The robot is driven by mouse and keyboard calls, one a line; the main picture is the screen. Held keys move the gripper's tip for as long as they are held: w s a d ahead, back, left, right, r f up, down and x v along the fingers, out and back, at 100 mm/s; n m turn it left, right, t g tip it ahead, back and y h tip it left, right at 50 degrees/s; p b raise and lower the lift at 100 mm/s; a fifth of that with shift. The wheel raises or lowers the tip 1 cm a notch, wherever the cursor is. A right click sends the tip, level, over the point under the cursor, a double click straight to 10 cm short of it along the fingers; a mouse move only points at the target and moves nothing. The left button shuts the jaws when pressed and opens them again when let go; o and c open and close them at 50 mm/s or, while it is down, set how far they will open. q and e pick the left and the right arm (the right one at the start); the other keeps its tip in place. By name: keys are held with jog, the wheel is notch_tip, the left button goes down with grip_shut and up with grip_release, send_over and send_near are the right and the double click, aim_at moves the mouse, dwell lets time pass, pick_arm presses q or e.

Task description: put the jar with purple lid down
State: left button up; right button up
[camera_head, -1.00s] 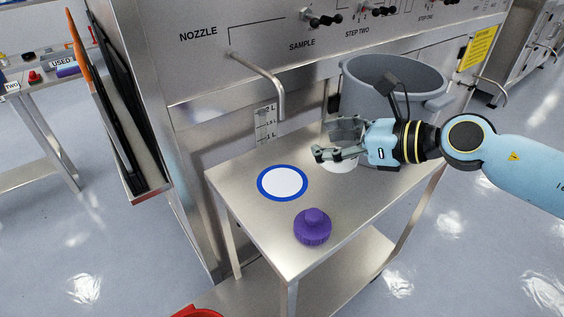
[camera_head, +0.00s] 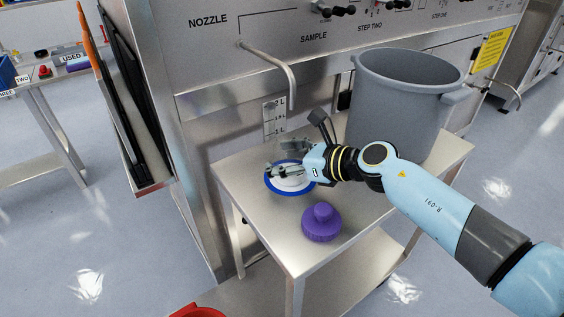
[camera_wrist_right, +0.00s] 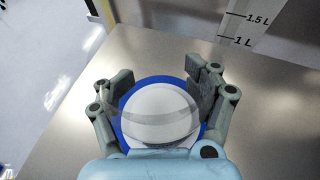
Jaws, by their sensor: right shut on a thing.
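The purple lid (camera_head: 321,222) lies on the steel table, apart from the jar, near the front edge. The clear jar (camera_head: 296,147) is see-through and hard to make out; it has no lid on it. My right gripper (camera_head: 285,171) is closed around the jar over the white disc with the blue ring (camera_head: 287,192). In the right wrist view the fingers (camera_wrist_right: 158,92) are on both sides of the glass jar (camera_wrist_right: 160,122), with the blue ring around it beneath. I cannot tell whether the jar's base touches the disc. My left gripper is not in view.
A large grey pot (camera_head: 405,95) stands on the table behind my right arm. A nozzle pipe (camera_head: 275,65) hangs from the machine near the jar. A scale marked in litres (camera_head: 274,117) is on the panel behind. The table's front left is bare.

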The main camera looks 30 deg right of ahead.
jog(key=shift+f, duration=0.15)
jog(key=o, duration=1.5)
jog(key=shift+s+d+r, duration=0.15)
jog(key=shift+s+r, duration=0.05)
jog(key=p+v, duration=0.1)
jog(key=v, duration=1)
jog(key=shift+s+d+r, duration=0.1)
jog(key=shift+s, duration=0.15)
